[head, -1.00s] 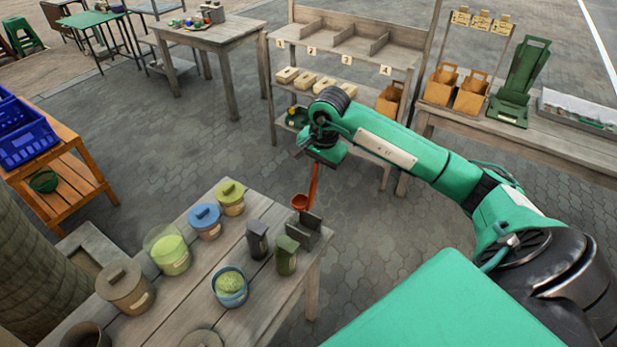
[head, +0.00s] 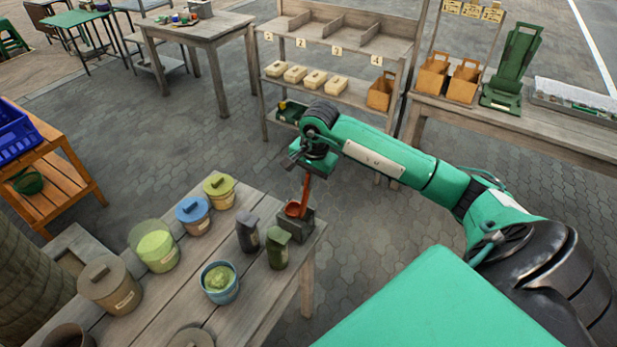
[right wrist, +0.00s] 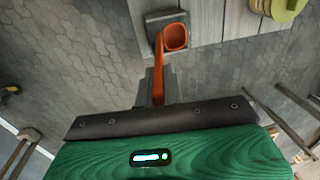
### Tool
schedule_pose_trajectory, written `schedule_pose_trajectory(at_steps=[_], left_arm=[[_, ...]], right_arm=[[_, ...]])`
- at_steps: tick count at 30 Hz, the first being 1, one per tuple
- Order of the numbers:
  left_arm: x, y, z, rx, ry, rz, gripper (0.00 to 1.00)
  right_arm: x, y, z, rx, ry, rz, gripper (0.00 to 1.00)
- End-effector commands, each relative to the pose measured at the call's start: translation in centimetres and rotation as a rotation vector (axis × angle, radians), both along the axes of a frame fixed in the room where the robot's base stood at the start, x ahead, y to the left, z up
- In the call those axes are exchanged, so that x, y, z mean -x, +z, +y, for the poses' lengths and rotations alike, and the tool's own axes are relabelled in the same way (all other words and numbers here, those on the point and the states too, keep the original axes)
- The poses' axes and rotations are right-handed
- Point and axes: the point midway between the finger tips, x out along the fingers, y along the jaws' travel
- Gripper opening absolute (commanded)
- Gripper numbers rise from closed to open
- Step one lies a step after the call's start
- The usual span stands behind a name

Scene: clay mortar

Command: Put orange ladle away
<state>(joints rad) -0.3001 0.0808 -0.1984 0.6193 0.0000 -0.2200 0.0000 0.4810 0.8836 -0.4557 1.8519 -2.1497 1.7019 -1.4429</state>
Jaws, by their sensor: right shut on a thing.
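The orange ladle (head: 305,187) hangs upright, bowl down, from my right gripper (head: 308,171), which is shut on its handle. Its bowl (head: 293,209) overlaps the grey block-shaped holder (head: 300,227) at the right corner of the plank table. In the right wrist view the ladle (right wrist: 159,70) runs away from the gripper (right wrist: 158,103), with its bowl (right wrist: 175,38) beside or over the grey holder (right wrist: 153,20). I cannot tell whether the bowl touches the holder. My left gripper is not in view.
On the plank table (head: 262,316), a dark canister (head: 247,233) and a green canister (head: 278,249) stand close to the holder. Several lidded tubs and a blue open pot (head: 220,284) stand further left. A shelf (head: 335,94) with pale blocks stands behind.

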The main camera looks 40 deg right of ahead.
Motion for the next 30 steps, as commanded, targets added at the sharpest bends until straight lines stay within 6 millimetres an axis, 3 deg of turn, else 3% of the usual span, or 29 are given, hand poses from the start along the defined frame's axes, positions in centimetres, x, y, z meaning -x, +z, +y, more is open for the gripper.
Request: schedule_pose_trajectory(at_steps=[1,15,30], left_arm=[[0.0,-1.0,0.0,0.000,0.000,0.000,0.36],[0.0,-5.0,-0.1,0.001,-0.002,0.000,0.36],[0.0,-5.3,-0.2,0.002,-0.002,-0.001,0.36]], right_arm=[[0.0,-1.0,0.0,0.001,0.000,0.000,0.00],[-0.1,-5.4,0.0,0.001,0.000,-0.001,0.00],[0.0,-5.8,0.0,0.000,0.000,-0.001,0.00]])
